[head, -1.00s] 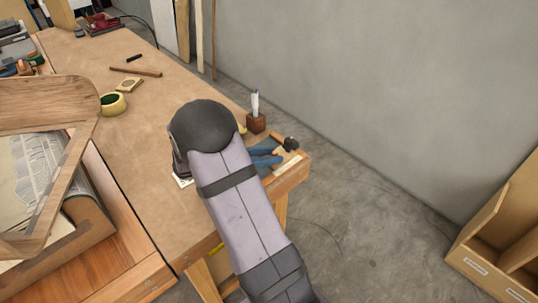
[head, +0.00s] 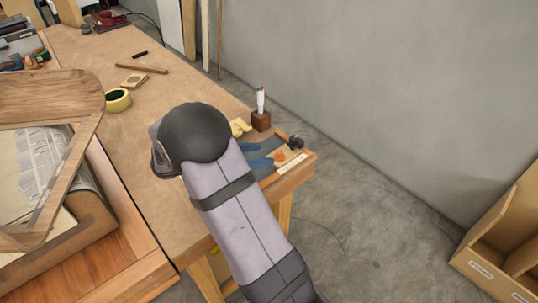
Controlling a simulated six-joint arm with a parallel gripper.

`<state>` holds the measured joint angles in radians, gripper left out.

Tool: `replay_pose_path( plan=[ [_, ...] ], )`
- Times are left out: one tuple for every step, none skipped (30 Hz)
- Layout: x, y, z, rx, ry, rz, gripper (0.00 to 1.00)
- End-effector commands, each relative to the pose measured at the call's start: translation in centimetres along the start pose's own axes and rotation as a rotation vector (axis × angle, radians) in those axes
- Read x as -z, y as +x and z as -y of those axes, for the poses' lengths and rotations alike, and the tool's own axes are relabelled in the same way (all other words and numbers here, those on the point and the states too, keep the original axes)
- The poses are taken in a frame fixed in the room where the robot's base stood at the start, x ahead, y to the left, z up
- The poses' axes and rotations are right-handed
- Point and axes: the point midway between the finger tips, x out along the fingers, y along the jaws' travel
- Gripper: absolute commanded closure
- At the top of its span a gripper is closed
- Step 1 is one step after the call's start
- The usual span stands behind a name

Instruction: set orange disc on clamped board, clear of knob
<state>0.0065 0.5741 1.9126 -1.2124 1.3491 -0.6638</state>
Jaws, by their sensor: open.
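I cannot make out an orange disc for certain. A small orange patch (head: 281,157) shows among blue items at the right corner of the bench, too small to name. I cannot pick out a clamped board or a knob. My arm reaches over the bench from the bottom, and its dark rounded joint is above the middle of the bench top. My gripper's fingers are hidden behind that joint and the wrist, so neither their opening nor anything between them shows.
A yellow tape roll (head: 117,100), a small wooden piece (head: 134,81) and a brown stick (head: 141,68) lie on the bench (head: 185,85). A pen block (head: 261,120) stands near its right edge. A wooden frame (head: 50,90) rises at left.

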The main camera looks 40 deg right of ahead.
Motion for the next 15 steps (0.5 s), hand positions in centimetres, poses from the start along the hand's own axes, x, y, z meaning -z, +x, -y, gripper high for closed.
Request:
replay_pose_path(
  plan=[
    [0.2,-1.0,-0.1,-0.004,0.000,0.000,0.55],
    [0.2,-1.6,-0.1,-0.004,0.000,-0.001,0.55],
    [0.2,-2.2,-0.1,-0.004,0.001,-0.001,0.55],
    [0.1,-2.7,-0.1,-0.004,0.001,0.000,0.55],
    [0.1,-3.2,-0.1,-0.004,0.001,-0.001,0.55],
    [0.1,-3.7,-0.1,-0.003,0.000,-0.001,0.55],
    [0.1,-4.1,0.0,-0.002,0.000,-0.001,0.55],
    [0.1,-4.4,0.0,-0.002,0.000,0.000,0.55],
    [0.1,-4.8,-0.1,-0.002,0.000,-0.001,0.55],
    [0.1,-5.1,0.0,-0.001,0.000,-0.001,0.55],
    [0.1,-5.3,0.0,-0.001,0.000,0.000,0.55],
    [0.1,-5.6,0.0,0.000,0.000,0.000,0.55],
    [0.1,-5.7,0.0,0.000,0.000,0.000,0.55],
    [0.0,-5.8,0.0,0.000,-0.001,0.000,0.55],
    [0.0,-6.0,0.0,0.000,-0.001,0.000,0.55]
  ],
)
